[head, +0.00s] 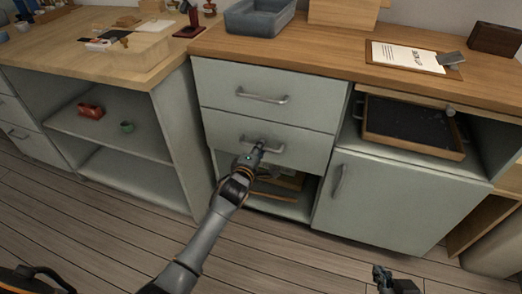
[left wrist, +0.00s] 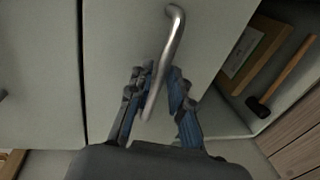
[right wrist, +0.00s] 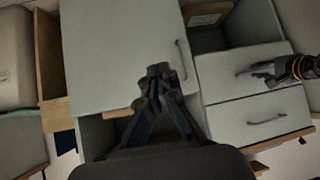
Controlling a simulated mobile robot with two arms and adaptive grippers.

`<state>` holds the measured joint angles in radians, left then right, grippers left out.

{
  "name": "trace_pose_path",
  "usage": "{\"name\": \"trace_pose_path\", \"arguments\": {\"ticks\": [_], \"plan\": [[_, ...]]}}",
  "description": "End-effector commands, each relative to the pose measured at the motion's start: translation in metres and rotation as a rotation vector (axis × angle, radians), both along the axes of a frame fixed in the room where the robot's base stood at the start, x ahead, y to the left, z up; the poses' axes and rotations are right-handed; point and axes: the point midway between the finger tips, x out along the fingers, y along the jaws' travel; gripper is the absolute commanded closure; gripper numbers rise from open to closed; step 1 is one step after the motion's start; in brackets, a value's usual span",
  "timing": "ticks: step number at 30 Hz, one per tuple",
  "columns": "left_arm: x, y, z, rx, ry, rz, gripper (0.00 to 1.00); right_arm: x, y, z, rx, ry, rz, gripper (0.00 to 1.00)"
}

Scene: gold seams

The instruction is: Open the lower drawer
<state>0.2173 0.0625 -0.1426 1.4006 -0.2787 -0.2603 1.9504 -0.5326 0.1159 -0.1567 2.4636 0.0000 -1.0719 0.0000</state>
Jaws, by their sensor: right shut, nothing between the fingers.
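The lower drawer (head: 303,149) is the second grey-green front down in the middle cabinet, below the upper drawer (head: 222,82). It looks shut, about flush with the upper front. Its metal bar handle (head: 273,149) is partly hidden by my left gripper (head: 257,152). In the left wrist view the handle (left wrist: 171,43) runs between the fingers of my left gripper (left wrist: 158,82), which lie close on both sides of it. My right gripper (head: 382,274) is shut and empty, low and apart from the cabinets. It also shows in the right wrist view (right wrist: 158,72).
Below the drawer is an open shelf (head: 290,207) with items inside. To the right are a cabinet door (head: 395,200) and a tray (head: 420,148) in an open bay. A clipboard (head: 402,56) and blue-grey bin (head: 257,17) lie on the worktop. The floor in front is clear.

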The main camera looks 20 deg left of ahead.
Motion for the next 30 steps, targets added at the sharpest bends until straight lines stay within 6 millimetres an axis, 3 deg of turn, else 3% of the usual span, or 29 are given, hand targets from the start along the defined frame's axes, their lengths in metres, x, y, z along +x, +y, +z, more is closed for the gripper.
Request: {"name": "trace_pose_path", "arguments": {"ticks": [6,14,18,30], "plan": [[0.0096,0.0000,-0.0021,0.000,0.000,0.000,0.80,0.0125,0.0050,0.0104,0.019,-0.082,0.006,1.00],[0.0103,-0.0002,-0.0019,0.000,0.000,0.000,0.80,0.0137,0.0055,0.0121,0.020,-0.090,0.006,1.00],[0.0102,-0.0002,-0.0018,0.000,0.000,0.000,1.00,0.0136,0.0054,0.0120,0.020,-0.090,0.006,1.00],[0.0089,-0.0002,-0.0018,-0.001,0.001,0.000,1.00,0.0127,0.0048,0.0119,0.018,-0.082,0.005,1.00]]}}
